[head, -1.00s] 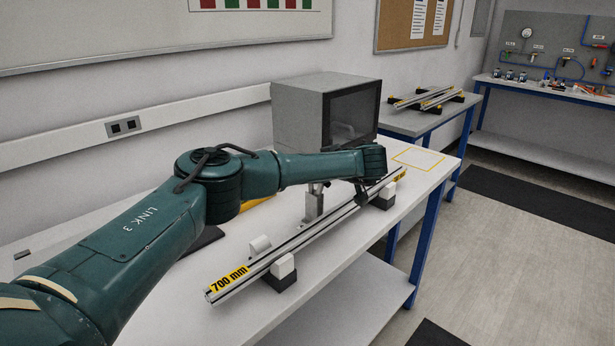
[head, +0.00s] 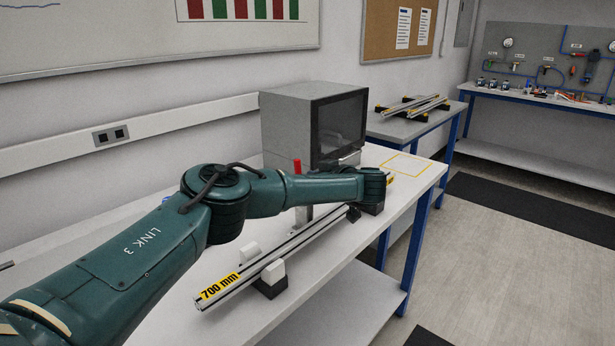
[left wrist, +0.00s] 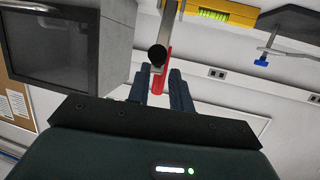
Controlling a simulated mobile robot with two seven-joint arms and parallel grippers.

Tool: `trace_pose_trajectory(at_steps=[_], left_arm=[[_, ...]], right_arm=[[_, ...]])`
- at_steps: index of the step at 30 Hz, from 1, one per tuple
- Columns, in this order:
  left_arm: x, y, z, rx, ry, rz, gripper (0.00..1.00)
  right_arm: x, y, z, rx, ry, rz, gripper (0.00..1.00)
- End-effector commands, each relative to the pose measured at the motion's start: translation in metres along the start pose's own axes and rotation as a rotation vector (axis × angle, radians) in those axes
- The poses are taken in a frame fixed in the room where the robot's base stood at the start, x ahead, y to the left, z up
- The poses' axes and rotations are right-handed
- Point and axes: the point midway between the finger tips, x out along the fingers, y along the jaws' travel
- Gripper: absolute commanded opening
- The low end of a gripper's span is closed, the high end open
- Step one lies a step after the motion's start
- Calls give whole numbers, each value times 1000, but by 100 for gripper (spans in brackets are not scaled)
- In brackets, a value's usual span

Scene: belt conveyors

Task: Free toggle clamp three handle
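The red clamp handle (head: 297,168) stands upright behind my left arm in the head view. In the left wrist view the red handle (left wrist: 162,78) lines up with the gap of my left gripper (left wrist: 166,80), beside a grey post and a black round knob (left wrist: 157,55). The fingers stand apart, one on each side of the handle; whether they touch it is unclear. In the head view, my forearm and wrist mostly hide the gripper and the clamp's lower part. A long aluminium rail (head: 290,247) labelled "700 mm" lies across the bench. My right gripper is out of view.
Black supports with white blocks (head: 272,275) hold the rail on the white bench (head: 150,318). A grey box with a dark window (head: 288,120) stands behind. A yellow level (left wrist: 215,14) and a blue-handled tool (left wrist: 263,60) show in the wrist view.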

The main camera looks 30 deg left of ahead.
Motion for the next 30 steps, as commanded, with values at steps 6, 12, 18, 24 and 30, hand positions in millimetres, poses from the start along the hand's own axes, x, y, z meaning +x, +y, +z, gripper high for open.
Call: trace_pose_trajectory(at_steps=[6,12,18,24,30], left_arm=[[1,0,3,1,-4,0,39],[1,-1,1,-2,-2,0,39],[-17,0,0,-2,-1,3,39],[-62,1,1,-1,-1,6,39],[-103,0,2,0,-1,4,39]], right_arm=[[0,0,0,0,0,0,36],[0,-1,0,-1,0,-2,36],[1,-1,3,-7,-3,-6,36],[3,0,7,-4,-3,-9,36],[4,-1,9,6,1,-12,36]])
